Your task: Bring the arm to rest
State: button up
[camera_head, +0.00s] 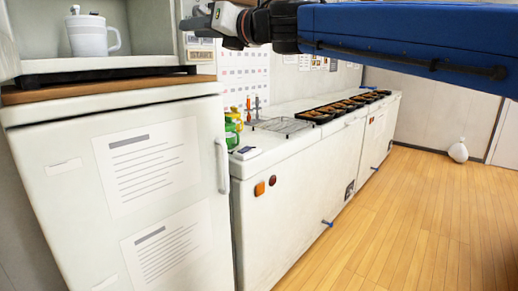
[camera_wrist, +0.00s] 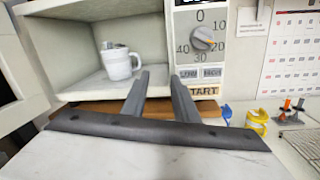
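My gripper (camera_head: 204,17) is at the upper middle of the head view, right of the white mug (camera_head: 88,36). In the wrist view my gripper (camera_wrist: 164,80) shows two grey fingers apart, with nothing between them. The mug also shows in the wrist view (camera_wrist: 118,64). It stands upright inside an open, pale, microwave-like box (camera_wrist: 74,37), with something sticking out of its top. The fingers point toward the box's front, between its opening and its START label (camera_wrist: 203,90). My blue arm stretches across the upper right of the head view.
A dark bar (camera_wrist: 160,131) and pale panel (camera_wrist: 150,160) lie below the fingers. A tall white cabinet (camera_head: 80,210) stands below the box. The counter (camera_head: 285,137) holds a wire rack (camera_head: 284,126), green and yellow containers and several dark trays (camera_head: 315,116).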

jog(key=w+d+f+m+t+h, duration=0.2)
jog(key=d+f+m+t+h, duration=0.15)
jog(key=d+m, duration=0.65)
jog(key=w+d+f+m+t+h, duration=0.25)
jog(key=d+f+m+h, duration=0.25)
jog(key=d+m, duration=0.5)
jog(key=s+d+f+m+g+h, duration=0.1)
jog(key=s+d+f+m+h, duration=0.25)
jog(key=d+f, duration=0.4)
jog(key=s+d+f+m+g+h, duration=0.1)
jog(key=s+d+f+m+h, duration=0.15)
jog(key=d+f+m, duration=0.5)
jog(key=s+d+f+m+g+h, duration=0.1)
jog(key=s+d+f+m+g, duration=0.2)
jog(key=s+d+f, duration=0.3)
jog(key=s+d+f+m+g+h, duration=0.2)
jog(key=s+d+f+m, duration=0.15)
jog(key=f, duration=0.45)
jog(key=s+a+f+m+g+y, duration=0.1)
jog(key=s+f+m+g, duration=0.4)
jog(key=s+f, duration=1)
jog(key=shift+s+a+f+m+y, duration=0.25)
jog(key=shift+s+f+m+y, duration=0.15)
jog(key=shift+s+m+y, duration=0.35)
jog(key=shift+w+a, duration=0.1)
jog(key=shift+a, duration=0.05)
